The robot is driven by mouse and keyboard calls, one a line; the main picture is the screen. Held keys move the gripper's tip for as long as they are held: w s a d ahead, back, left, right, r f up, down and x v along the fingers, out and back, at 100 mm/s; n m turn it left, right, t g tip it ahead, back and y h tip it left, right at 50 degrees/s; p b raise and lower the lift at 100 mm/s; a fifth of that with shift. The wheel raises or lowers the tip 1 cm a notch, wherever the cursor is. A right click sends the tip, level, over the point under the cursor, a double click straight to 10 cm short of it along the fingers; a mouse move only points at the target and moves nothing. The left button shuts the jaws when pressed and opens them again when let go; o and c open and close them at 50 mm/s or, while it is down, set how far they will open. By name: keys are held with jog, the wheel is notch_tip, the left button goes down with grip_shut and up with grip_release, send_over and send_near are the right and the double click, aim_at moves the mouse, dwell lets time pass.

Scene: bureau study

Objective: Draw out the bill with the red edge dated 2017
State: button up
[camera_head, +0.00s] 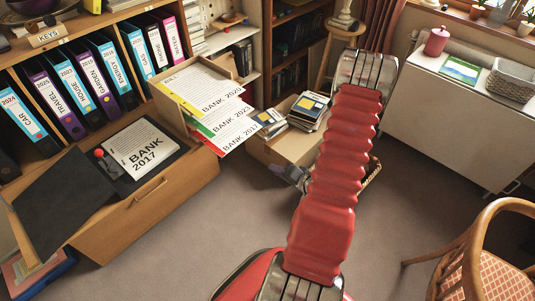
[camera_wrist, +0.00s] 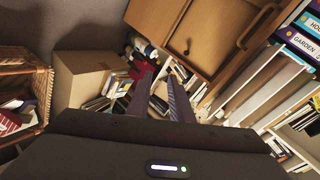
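A wooden letter tray (camera_head: 182,112) on the left cabinet holds several fanned sheets that stick out of its front. The top one reads BANK 2020, with a yellow edge. Under it is BANK 2023, with a green edge. The lowest is a BANK 2017 bill (camera_head: 236,137) with a red edge at its left corner. Another BANK 2017 sheet (camera_head: 140,145) lies on an open black folder in front. My gripper (camera_head: 292,175) is right of the tray, lower and apart from it, partly hidden behind my red arm. In the wrist view my gripper (camera_wrist: 161,75) has parted fingers with nothing seen between them.
Binders (camera_head: 70,80) stand on the shelf behind. A cardboard box (camera_head: 283,148) with books on top sits right of the tray. A white cabinet (camera_head: 465,110) and a wooden chair (camera_head: 485,255) are at the right. Carpet (camera_head: 190,235) is clear in front.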

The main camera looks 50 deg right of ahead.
notch_tip(320, 180, up, 10)
jog(key=w+a+m+t+y, duration=0.1)
jog(key=w+a+m+t, duration=0.1)
jog(key=t, duration=0.3)
jog(key=shift+w+a+r+m+t+y, duration=0.3)
jog(key=shift+w+a+m+t, duration=0.1)
jog(key=shift+m, duration=0.3)
jog(key=w, duration=0.9)
jog(key=shift+f, duration=0.1)
jog(key=shift+c, duration=0.2)
grip_shut()
jog(key=shift+r, duration=0.2)
dwell(0.6)
